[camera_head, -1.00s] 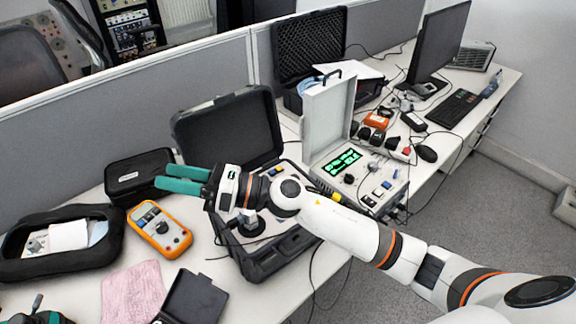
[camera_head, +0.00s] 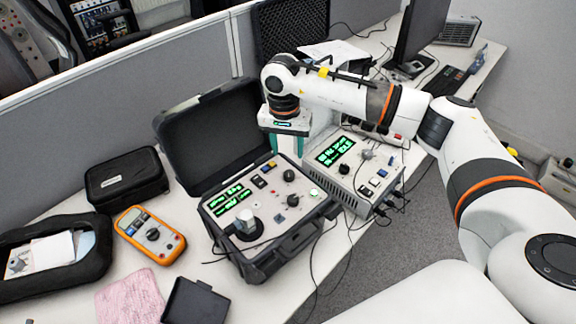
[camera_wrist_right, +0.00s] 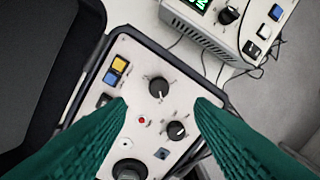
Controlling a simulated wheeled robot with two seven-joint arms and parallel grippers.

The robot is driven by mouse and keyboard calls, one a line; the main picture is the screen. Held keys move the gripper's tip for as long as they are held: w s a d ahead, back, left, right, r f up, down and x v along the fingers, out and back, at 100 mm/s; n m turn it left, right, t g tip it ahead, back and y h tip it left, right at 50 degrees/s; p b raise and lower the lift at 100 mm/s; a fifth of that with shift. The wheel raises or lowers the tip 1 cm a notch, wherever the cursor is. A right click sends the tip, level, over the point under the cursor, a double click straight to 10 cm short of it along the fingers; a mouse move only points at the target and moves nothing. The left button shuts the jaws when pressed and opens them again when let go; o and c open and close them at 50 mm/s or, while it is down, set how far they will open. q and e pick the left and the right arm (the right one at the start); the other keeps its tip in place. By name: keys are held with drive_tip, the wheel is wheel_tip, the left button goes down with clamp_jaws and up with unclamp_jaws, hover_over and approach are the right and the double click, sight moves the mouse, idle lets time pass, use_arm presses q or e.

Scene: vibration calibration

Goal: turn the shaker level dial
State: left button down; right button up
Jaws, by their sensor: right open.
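The shaker unit is an open black case (camera_head: 262,262) with a light panel, green displays (camera_head: 232,198) and a metal cylinder (camera_head: 247,222). Two black dials sit on its panel: one (camera_head: 289,175) nearer the lid and one (camera_head: 293,200) nearer the front edge. Both show in the right wrist view, as an upper dial (camera_wrist_right: 158,87) and a lower dial (camera_wrist_right: 177,130). I cannot read which is the level dial. My right gripper (camera_head: 287,144) points down above the panel, with green fingers apart and empty. In the wrist view, the dials appear between its fingertips (camera_wrist_right: 160,108). My left gripper is out of view.
A grey instrument box (camera_head: 355,168) with a green display stands right of the case. The open lid (camera_head: 212,135) rises behind the panel. An orange multimeter (camera_head: 150,235), black pouch (camera_head: 126,176) and pink cloth (camera_head: 130,298) lie to the left. Loose cables run along the front.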

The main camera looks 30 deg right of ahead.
sight(289, 173)
wheel_tip(289, 173, down, 8)
drive_tip(key=shift+s+d+f+p, duration=0.1)
drive_tip(key=shift+f+p, duration=0.05)
drive_tip(key=shift+p, duration=0.6)
drive_tip(key=c, duration=1)
